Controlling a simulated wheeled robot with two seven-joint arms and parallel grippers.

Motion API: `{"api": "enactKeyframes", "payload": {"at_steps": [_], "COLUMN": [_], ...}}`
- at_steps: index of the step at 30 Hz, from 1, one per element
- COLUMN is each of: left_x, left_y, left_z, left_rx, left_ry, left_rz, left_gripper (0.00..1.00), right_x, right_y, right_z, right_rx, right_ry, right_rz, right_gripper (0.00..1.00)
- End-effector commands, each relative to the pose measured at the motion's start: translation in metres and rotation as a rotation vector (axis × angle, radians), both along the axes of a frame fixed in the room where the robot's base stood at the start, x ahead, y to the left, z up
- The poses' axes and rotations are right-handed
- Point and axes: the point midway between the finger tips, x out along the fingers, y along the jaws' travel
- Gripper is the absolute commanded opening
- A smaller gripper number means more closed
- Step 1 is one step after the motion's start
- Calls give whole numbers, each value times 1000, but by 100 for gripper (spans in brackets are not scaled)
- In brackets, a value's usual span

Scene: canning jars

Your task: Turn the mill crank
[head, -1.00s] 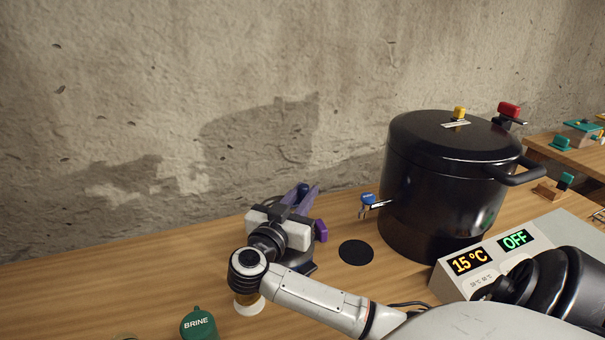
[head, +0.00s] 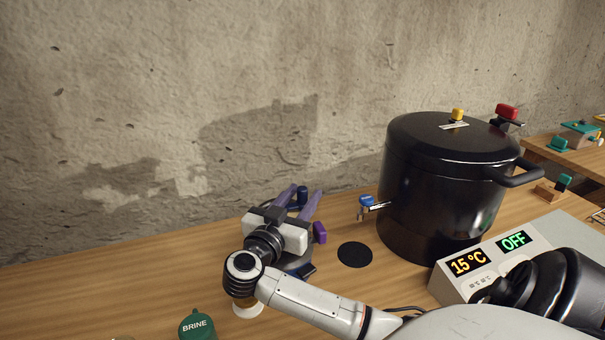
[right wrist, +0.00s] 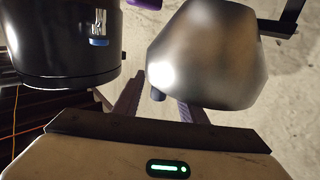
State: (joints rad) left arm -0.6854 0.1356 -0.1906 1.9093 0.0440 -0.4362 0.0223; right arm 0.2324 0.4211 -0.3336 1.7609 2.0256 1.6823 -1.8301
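The mill is mostly hidden behind my right gripper in the head view. A dark blue knob (head: 302,196), which looks like the crank's handle, stands up near the fingertips, and a purple part (head: 320,232) shows at the gripper's right side. In the right wrist view a shiny grey metal body (right wrist: 205,55), likely the mill's, fills the upper middle. My right gripper (head: 307,191) has its purple fingers spread. My left gripper is out of view.
A large black pot (head: 440,180) with a blue-handled tap (head: 366,202) stands to the right. A black disc (head: 355,254) lies on the wooden table before it. A control box (head: 470,268) reads 15 °C and OFF. A green BRINE lid (head: 197,325) is at the front. The concrete wall (head: 200,100) rises behind.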

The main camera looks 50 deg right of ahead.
Motion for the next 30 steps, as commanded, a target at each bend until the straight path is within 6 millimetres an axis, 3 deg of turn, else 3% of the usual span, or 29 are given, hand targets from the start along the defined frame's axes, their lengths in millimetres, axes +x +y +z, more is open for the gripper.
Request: {"api": "enactKeyframes", "payload": {"at_steps": [15,30], "left_x": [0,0], "left_y": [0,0], "left_z": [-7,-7], "left_rx": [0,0], "left_ry": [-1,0], "left_rz": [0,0], "left_gripper": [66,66], "right_x": [-24,-27], "right_y": [85,94], "right_z": [-1,1], "right_rx": [2,-2], "right_ry": [-2,-2], "right_rz": [1,-1], "right_gripper": [38,38]}}
